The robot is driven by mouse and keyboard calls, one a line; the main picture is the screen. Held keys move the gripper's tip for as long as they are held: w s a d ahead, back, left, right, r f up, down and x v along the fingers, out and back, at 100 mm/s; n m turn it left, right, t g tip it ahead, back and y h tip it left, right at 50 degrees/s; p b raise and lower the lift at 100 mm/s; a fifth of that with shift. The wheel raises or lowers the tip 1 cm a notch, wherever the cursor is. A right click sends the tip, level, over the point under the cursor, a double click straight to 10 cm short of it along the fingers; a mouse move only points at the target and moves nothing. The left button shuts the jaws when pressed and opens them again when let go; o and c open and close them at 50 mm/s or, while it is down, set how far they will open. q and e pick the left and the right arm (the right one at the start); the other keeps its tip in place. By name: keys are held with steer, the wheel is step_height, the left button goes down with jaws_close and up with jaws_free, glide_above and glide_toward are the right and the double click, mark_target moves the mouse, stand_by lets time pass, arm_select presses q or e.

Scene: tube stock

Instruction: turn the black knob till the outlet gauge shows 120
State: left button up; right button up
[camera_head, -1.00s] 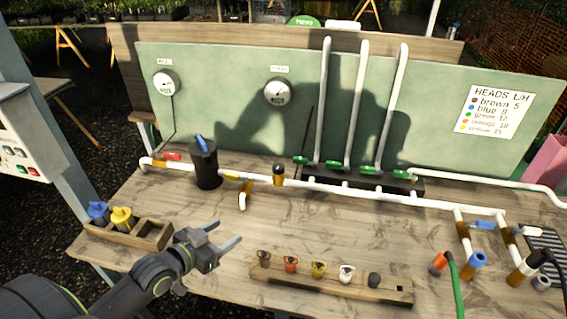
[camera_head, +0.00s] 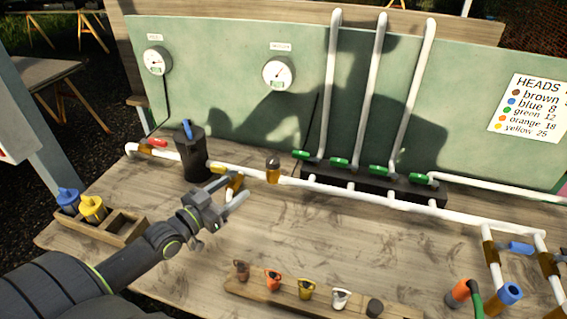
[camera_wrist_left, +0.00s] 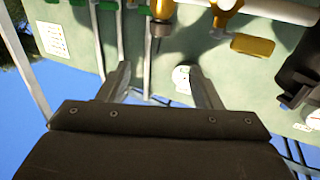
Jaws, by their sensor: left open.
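The black knob (camera_head: 272,161) sits on top of a brass fitting (camera_head: 273,175) on the white pipe. In the left wrist view the knob (camera_wrist_left: 161,29) appears upside down at the top, beyond my fingertips. The gauge (camera_head: 279,73) on the green board, right of the other gauge, looks like the outlet gauge; its figures are too small to read. My left gripper (camera_head: 234,188) is open and empty, to the left of the knob and nearer to me, apart from it. It also shows in the left wrist view (camera_wrist_left: 158,76). My right gripper is not in view.
A black canister (camera_head: 194,158) stands left of the knob. A yellow-handled valve (camera_head: 217,168) lies close to my left gripper. Green valves (camera_head: 339,162) and upright white pipes (camera_head: 379,90) stand right. A wooden rack (camera_head: 262,289) of nozzles lies in front; bare tabletop lies between.

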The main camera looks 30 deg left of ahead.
mark_target(278, 158)
arm_select(q)
steer(key=w+d+b, duration=0.1)
steer(key=w, duration=0.5)
steer(key=w+d+b, duration=0.1)
steer(key=w, duration=0.5)
steer(key=w+d+f+b, duration=0.1)
steer(key=w+b, duration=0.1)
steer(key=w, duration=0.4)
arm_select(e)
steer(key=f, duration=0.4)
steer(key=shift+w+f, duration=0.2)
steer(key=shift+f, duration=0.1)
